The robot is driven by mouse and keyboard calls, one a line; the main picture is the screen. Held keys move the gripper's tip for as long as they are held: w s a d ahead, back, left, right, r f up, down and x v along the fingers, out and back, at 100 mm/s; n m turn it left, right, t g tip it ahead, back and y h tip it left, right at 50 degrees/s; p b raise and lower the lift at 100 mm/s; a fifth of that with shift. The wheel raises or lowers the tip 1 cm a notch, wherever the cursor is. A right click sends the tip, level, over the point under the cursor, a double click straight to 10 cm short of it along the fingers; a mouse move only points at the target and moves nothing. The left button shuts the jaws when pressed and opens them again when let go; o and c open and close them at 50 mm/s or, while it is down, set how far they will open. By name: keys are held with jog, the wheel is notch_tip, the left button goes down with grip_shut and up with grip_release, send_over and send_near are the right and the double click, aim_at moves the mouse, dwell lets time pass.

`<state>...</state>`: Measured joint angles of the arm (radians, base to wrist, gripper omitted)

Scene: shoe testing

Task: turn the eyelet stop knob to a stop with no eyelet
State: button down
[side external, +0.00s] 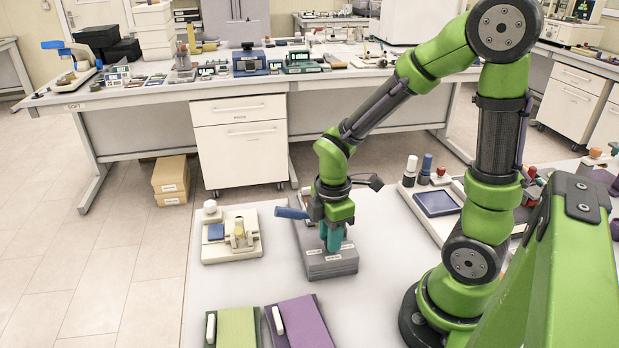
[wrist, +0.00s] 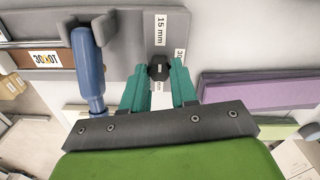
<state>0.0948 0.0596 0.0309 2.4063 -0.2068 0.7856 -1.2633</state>
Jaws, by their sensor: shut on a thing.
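My gripper (side external: 332,236) points down over a grey block-like device (side external: 330,266) on the white table. In the wrist view its two teal fingers (wrist: 159,75) are shut on a small black knob (wrist: 158,66), one finger on each side. The knob sits on the grey face of the device (wrist: 122,42). A "15 mm" label is beside the knob, a partly covered "30" label lies to its right, and another label below it is mostly hidden. The knob's pointing direction is unclear. In the side view the fingers hide the knob.
A blue handle (wrist: 88,70) rests in a grey fork left of the fingers; it also shows in the side view (side external: 291,213). A cream fixture (side external: 232,245) stands to the left. Green (side external: 237,328) and purple (side external: 299,322) blocks lie in front. Bare table surrounds the device.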

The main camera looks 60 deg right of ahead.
jog(key=c, duration=0.9)
grip_release()
jog(key=shift+r, duration=0.1)
notch_tip(320, 180, up, 17)
jog(key=shift+f, duration=0.1)
